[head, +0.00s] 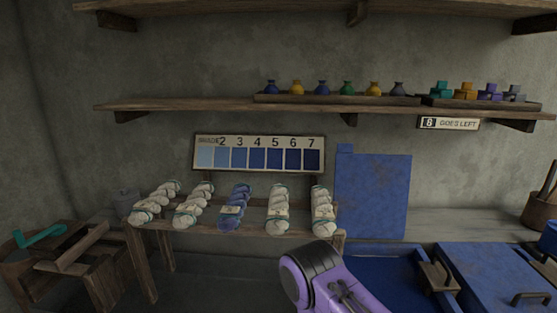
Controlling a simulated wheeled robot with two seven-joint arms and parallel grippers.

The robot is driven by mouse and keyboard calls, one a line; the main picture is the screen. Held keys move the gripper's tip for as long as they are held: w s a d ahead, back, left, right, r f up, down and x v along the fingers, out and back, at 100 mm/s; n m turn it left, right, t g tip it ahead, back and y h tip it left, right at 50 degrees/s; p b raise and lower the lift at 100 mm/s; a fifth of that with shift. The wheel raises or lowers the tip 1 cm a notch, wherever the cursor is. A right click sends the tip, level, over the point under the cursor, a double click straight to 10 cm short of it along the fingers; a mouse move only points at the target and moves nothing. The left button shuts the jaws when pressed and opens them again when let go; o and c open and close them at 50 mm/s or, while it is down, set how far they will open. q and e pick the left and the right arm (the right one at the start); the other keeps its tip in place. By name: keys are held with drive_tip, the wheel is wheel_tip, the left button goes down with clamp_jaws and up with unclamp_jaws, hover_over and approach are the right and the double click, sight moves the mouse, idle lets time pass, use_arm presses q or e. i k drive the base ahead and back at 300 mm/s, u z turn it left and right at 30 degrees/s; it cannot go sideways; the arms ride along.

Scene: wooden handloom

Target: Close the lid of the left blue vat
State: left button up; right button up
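The left blue vat (378,270) stands at the lower right, its top open and its dark blue inside showing. Its blue lid (372,197) stands upright at the back of the vat, against the wall side. A purple and black part of one of my arms (325,278) rises from the bottom edge in front of the vat and hides its front left. Neither gripper's fingers show. The lower front of the vat is cut off by the picture edge.
A second blue vat with a flat, shut lid (495,270) and a dark handle stands to the right. A wooden piece (438,278) sits between the vats. A rack (258,205) with several yarn skeins stands left. Shelves (230,104) run above.

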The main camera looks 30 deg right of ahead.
sight(371, 191)
drive_tip(key=u, duration=2)
drive_tip(key=k, duration=2.85)
drive_tip(key=z, duration=1.55)
